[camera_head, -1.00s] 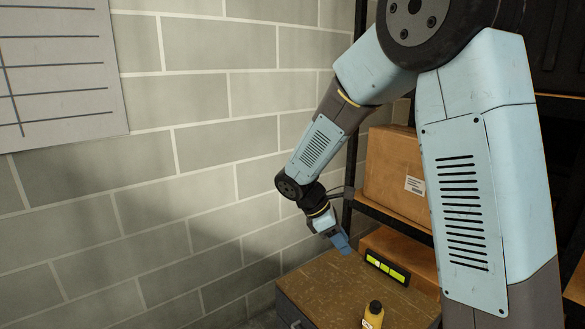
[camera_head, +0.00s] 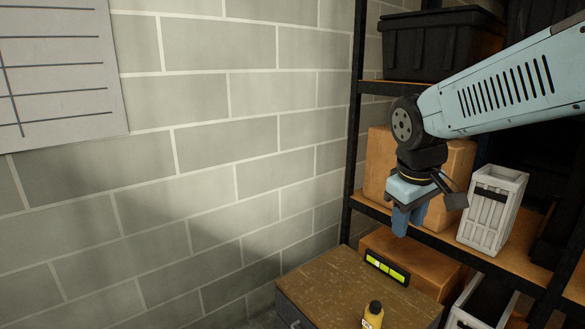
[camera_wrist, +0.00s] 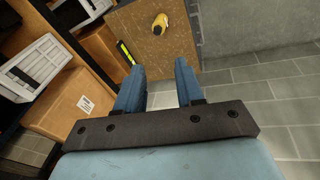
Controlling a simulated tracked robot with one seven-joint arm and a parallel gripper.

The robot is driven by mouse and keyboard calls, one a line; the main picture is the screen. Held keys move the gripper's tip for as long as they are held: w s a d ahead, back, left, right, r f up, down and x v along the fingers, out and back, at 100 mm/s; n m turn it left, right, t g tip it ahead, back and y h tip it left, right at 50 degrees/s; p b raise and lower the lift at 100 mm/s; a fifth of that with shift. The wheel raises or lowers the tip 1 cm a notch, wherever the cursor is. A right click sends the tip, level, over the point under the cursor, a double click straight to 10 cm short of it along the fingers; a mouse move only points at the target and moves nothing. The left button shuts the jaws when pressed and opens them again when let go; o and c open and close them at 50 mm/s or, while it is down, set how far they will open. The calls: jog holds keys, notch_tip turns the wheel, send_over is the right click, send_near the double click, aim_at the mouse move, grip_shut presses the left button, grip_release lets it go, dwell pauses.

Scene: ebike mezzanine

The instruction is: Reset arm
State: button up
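My gripper (camera_head: 401,222) hangs pointing down in front of the shelf in the head view, above and to the right of the wooden-topped cabinet. In the wrist view my gripper (camera_wrist: 160,75) shows its two blue fingers spread apart with nothing between them. My arm reaches in from the right, bent at the dark wrist joint. The space between the fingers shows only floor and the cabinet edge.
The cabinet (camera_head: 330,290) bears a yellow bottle (camera_head: 373,315) and a black bar with green panels (camera_head: 387,267). The shelf holds cardboard boxes (camera_head: 380,160), a white crate (camera_head: 491,210) and a black bin (camera_head: 440,45). A brick wall is on the left.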

jog(key=s+d+r+m+t+y, duration=0.1)
jog(key=s+r+m+t, duration=0.2)
jog(key=s+m, duration=0.2)
jog(key=shift+s+d, duration=0.2)
jog(key=shift+s, duration=1)
jog(key=shift+c, duration=0.2)
